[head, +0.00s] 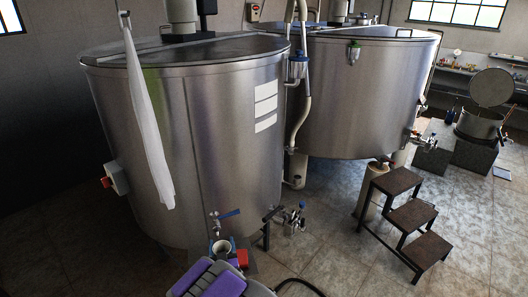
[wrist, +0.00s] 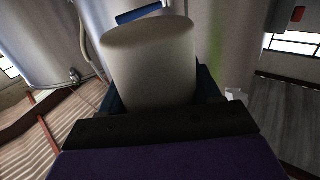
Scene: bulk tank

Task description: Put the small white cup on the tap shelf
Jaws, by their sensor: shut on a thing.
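The small white cup (head: 222,246) is in my gripper (head: 223,256), low in front of the near steel tank, just below a tap with a blue lever (head: 226,214). In the wrist view the cup (wrist: 150,65) fills the middle between the dark jaws of my gripper (wrist: 160,90), which are shut on it. It looks roughly upright there. A blue piece (wrist: 139,14), perhaps the tap lever, shows behind it. I cannot make out the tap shelf clearly; my arm and gripper hide much of the area under the tap.
The near tank (head: 225,140) stands close ahead with a white cloth (head: 148,120) hanging down it. A metal valve (head: 293,218) juts out at its lower right. Dark steps (head: 410,215) stand farther right. The tiled floor (head: 335,255) between is mostly clear, with a black hose low down.

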